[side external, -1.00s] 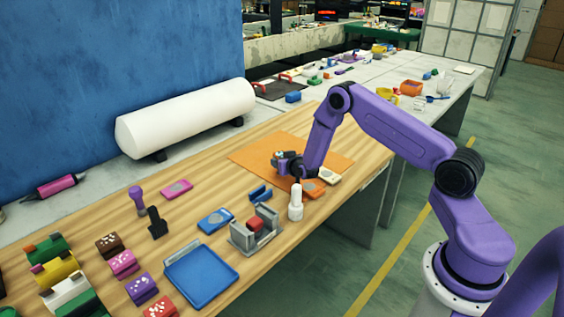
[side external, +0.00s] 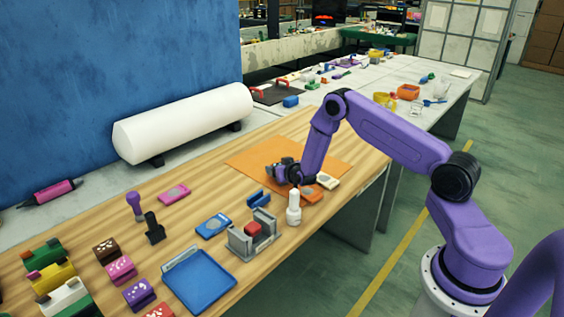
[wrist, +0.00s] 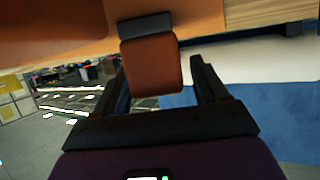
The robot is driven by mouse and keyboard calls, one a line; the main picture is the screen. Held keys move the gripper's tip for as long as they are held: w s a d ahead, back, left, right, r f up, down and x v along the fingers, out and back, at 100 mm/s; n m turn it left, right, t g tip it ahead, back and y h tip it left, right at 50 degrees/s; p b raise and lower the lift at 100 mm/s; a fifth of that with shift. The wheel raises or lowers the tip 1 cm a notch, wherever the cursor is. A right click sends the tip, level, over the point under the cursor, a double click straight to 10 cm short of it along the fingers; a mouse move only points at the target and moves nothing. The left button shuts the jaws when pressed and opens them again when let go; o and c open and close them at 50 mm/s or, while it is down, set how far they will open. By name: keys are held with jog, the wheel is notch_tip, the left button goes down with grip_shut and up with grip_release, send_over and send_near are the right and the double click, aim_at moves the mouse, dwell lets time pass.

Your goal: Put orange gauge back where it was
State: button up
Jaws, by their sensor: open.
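An orange piece with a grey patch (side external: 311,193), which looks like the orange gauge, lies at the front edge of the orange mat (side external: 330,150) in the side view. My gripper (side external: 281,171) is low over the mat, just behind and left of that piece. In the wrist view my gripper (wrist: 160,70) is open, its two dark fingers on either side of an orange-brown block (wrist: 152,68) with a dark grey end. I cannot tell whether this block is the same piece, or whether the fingers touch it.
A white bottle-shaped piece (side external: 293,208) stands close in front of my gripper. A cream piece (side external: 328,181) lies beside the orange one. A blue piece (side external: 258,198), a grey holder with a red block (side external: 253,236) and a blue tray (side external: 200,283) are further left.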

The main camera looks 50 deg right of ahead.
jog(key=shift+s+r, duration=0.1)
jog(key=shift+r, duration=0.4)
jog(key=v, duration=0.4)
jog(key=shift+s+a, duration=0.2)
jog(key=shift+s, duration=0.05)
notch_tip(320, 180, up, 7)
jog(key=shift+r, duration=0.1)
jog(key=shift+s+d, duration=0.1)
jog(key=shift+d, duration=0.05)
